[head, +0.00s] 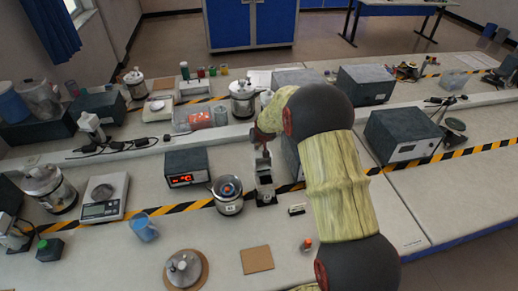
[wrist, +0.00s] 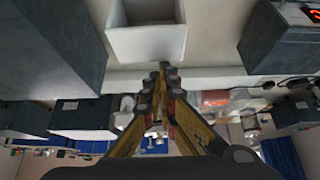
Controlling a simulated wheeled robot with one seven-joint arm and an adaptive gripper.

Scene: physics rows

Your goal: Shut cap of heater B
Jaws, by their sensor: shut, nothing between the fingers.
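A round silver heater (head: 229,196) with an open top and something orange and blue inside stands on the near bench; its label is too small to read. A silver cap-like lid with a knob (head: 185,268) lies on a round brown board nearer me. I cannot tell which heater is B or whether this is its cap. My gripper (head: 262,137) is at the far end of my arm, beyond a small pale box (head: 265,182) and apart from the silver heater. In the wrist view my gripper (wrist: 162,70) is shut and empty, its tips near the open pale box (wrist: 148,42).
A dark box with a red display (head: 187,168) stands left of the silver heater. A scale (head: 104,197), a blue cup (head: 143,226) and a brown square (head: 256,260) are nearby. Striped tape crosses the bench.

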